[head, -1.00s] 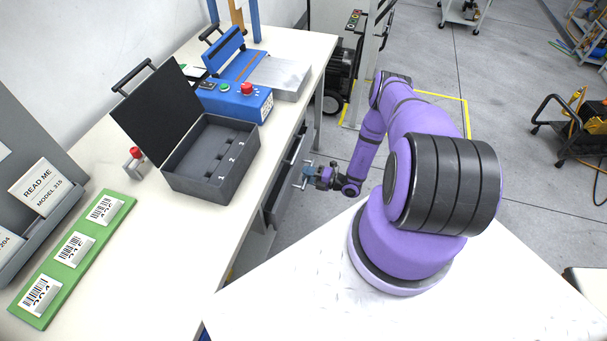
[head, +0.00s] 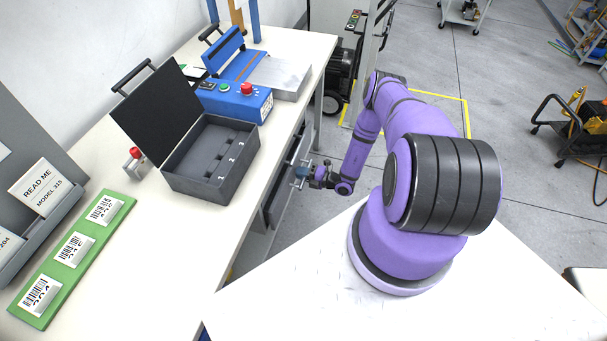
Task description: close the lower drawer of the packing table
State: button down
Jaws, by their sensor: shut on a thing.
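The packing table (head: 105,170) runs along the left, and its drawers are under its right edge. A grey drawer front (head: 279,201) shows below the tabletop. Whether it is the lower drawer, and how far out it stands, is hard to tell from this steep view. My gripper (head: 299,172) is beside the drawer front, below the level of the tabletop. It is shut on a small light bar, which looks like the drawer handle (head: 295,184). The fingers are small and partly hide the contact.
On the tabletop are an open black case (head: 212,160), a blue device with a red button (head: 236,100) and a green board with barcode labels (head: 74,254). A machine on wheels (head: 341,75) stands past the table's far end.

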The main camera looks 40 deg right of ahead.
aim_at(293, 171)
jog(key=shift+x, duration=1.75)
jog(key=c, duration=1.1)
grip_release()
jog(key=v, duration=1)
jog(key=shift+s+d, duration=0.25)
jog(key=shift+s, duration=0.05)
